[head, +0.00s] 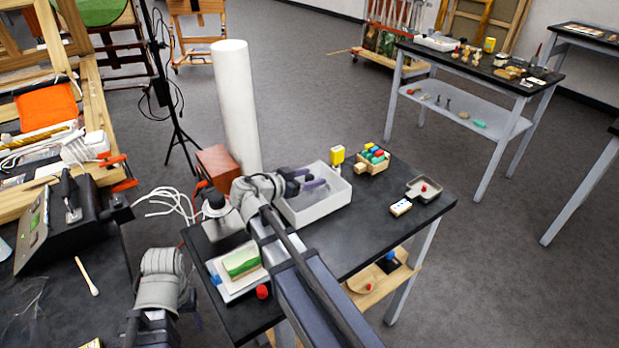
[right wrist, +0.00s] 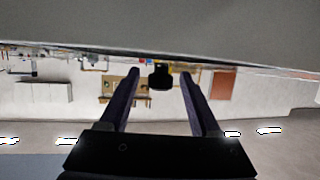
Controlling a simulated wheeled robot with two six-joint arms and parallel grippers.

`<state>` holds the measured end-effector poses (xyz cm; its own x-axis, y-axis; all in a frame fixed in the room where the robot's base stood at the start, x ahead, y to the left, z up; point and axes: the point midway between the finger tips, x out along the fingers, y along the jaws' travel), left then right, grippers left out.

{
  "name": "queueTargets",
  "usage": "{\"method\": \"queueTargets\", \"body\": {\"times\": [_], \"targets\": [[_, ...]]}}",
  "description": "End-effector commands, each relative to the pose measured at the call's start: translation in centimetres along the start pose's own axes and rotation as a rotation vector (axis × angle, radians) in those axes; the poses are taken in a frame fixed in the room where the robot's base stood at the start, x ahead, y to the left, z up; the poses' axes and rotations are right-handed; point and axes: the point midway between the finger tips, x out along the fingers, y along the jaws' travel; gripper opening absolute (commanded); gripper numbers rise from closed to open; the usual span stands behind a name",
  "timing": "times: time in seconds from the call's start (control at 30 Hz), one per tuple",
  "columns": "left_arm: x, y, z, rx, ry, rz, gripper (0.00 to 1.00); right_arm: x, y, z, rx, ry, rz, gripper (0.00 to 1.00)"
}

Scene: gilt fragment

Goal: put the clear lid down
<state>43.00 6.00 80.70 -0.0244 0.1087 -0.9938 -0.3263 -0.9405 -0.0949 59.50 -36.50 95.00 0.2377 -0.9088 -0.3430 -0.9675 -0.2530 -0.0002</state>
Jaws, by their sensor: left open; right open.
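I cannot make out a clear lid for certain; a faint see-through shape (head: 42,290) lies on the dark left table. My right gripper (head: 303,181) is open above the pale grey bin (head: 330,205) on the dark middle table. In the right wrist view its two fingers (right wrist: 160,85) stand apart. A small dark object (right wrist: 160,74) shows between them in that picture; its distance is unclear. My left gripper (head: 192,303) is mostly hidden by its wrist, low between the left and middle tables, and is open.
On the middle table are a box of coloured pieces (head: 374,158), a grey tray with a red ball (head: 424,189), a white block (head: 400,207) and a green-topped block (head: 241,262). A tall white roll (head: 237,105) stands behind. A black device (head: 62,222) occupies the left table.

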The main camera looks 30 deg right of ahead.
Motion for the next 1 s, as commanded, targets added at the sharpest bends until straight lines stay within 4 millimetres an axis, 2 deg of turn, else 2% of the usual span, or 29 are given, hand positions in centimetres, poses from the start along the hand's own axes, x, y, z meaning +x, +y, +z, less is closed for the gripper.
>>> {"method": "queueTargets", "body": {"times": [0.17,0.5,0.7,1.0], "targets": [[-1.6,-0.2,0.1,0.000,0.000,0.000,0.64,-0.6,0.0,-1.6,0.000,0.000,0.000,0.64],[-4.0,-0.4,0.2,0.000,0.000,0.000,0.64,-7.9,-0.1,-1.4,-0.003,0.001,-0.004,0.64],[-4.9,-0.5,0.3,0.000,0.000,0.000,0.64,-10.9,-0.1,-1.3,-0.001,0.001,-0.002,0.64],[-5.3,-0.5,0.3,0.000,0.000,0.000,0.64,-12.4,0.0,-1.1,0.000,0.000,0.000,0.64]]}}
